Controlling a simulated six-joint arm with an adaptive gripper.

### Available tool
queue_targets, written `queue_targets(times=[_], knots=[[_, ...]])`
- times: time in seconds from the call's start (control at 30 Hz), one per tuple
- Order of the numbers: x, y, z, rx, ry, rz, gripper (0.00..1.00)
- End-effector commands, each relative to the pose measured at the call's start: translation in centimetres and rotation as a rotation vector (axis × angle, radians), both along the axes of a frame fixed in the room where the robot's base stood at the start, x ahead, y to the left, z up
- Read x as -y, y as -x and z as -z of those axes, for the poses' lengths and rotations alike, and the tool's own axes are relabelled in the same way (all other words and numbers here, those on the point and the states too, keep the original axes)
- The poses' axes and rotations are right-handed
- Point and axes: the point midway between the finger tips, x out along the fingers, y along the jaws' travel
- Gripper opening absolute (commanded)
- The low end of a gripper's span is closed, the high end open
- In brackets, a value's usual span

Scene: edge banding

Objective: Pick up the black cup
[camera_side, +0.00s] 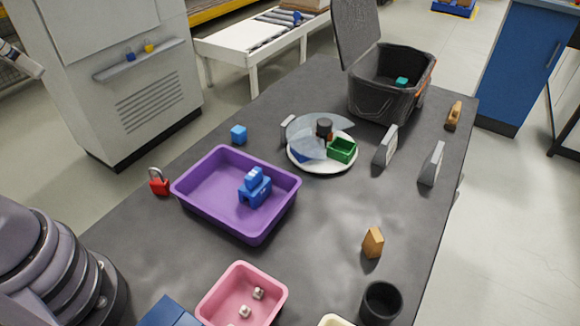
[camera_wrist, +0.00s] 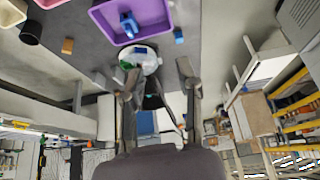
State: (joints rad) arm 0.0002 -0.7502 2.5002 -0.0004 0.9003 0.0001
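The black cup (camera_side: 381,303) stands upright on the dark table near the front right edge, at the bottom of the side view. It also shows in the wrist view (camera_wrist: 31,33) at the upper left, where the picture is roughly upside down. My gripper (camera_wrist: 158,72) shows in the wrist view with its two fingers spread and nothing between them. It is well away from the cup. The fingers do not show in the side view.
A wooden block (camera_side: 373,242) stands just behind the cup, and a pink tray (camera_side: 241,268) with small white pieces lies to its left. A purple tray (camera_side: 190,188) holds a blue object. A white plate (camera_side: 322,167), a dark bin (camera_side: 382,98) and grey upright pieces (camera_side: 386,146) stand farther back.

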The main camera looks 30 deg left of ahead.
Motion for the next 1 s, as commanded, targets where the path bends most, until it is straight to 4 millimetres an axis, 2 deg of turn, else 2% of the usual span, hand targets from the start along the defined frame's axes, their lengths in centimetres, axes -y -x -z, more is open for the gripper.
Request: queue_targets(times=[0.07, 0.57, 0.87, 1.0], knots=[[0.00, -0.01, 0.00, 0.000, 0.000, 0.000, 0.35], [-0.01, -0.01, 0.00, 0.000, 0.000, 0.000, 1.00], [0.00, -0.02, -0.01, 0.000, 0.000, 0.000, 1.00], [0.86, -0.86, -0.07, -0.044, 0.044, -0.002, 1.00]])
